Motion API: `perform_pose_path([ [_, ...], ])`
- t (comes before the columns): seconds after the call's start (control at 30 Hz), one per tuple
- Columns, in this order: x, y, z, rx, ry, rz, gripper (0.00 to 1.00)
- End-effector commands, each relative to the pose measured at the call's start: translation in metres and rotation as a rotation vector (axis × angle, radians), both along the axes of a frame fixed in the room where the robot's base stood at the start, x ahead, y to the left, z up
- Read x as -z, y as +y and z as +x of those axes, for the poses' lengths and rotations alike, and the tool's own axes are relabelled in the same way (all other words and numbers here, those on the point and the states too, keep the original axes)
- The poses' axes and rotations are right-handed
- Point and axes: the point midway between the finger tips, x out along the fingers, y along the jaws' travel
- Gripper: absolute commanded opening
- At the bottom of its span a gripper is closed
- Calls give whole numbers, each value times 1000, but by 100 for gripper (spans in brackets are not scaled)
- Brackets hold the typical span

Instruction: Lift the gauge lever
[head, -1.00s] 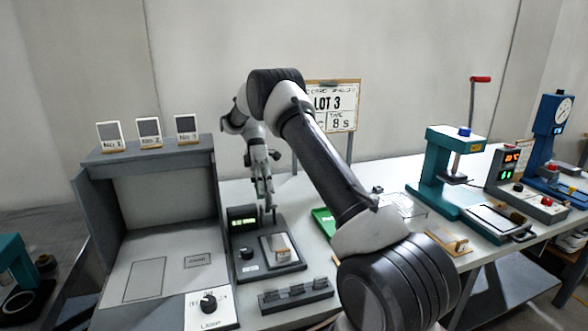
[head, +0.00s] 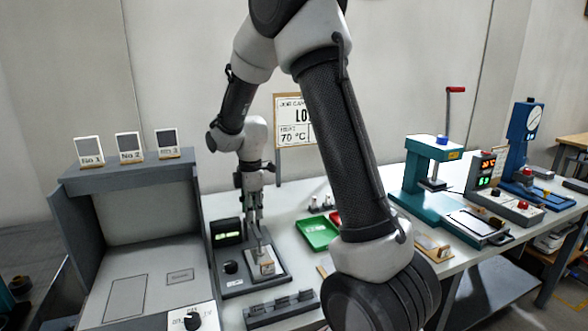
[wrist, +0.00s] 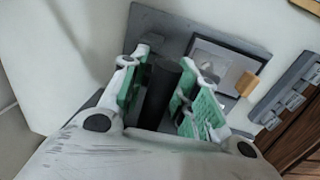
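The gauge (head: 240,285) is a dark grey base with a lit green display, a black knob and a light plate. My gripper (head: 257,230) points down over the back of the gauge, right of the display. In the wrist view a dark rounded bar (wrist: 163,88), which looks like the lever, lies between the green-padded fingers (wrist: 157,100). Narrow gaps show beside it, so the fingers look open around it. Its lower end is hidden.
A dark rack (head: 282,309) lies in front of the gauge. A green tray (head: 317,233) is to its right and a grey booth (head: 75,210) to its left. A sign (head: 290,115) stands behind. A teal press (head: 425,180) is farther right.

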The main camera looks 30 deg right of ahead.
Motion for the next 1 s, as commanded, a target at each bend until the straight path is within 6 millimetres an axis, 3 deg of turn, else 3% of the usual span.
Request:
perform_pose_path([
  [0.03,-14,0,3,0,-9,1,30],
  [0.37,-81,1,-7,13,-9,4,30],
  [1.0,-162,-23,-121,553,-116,108,30],
])
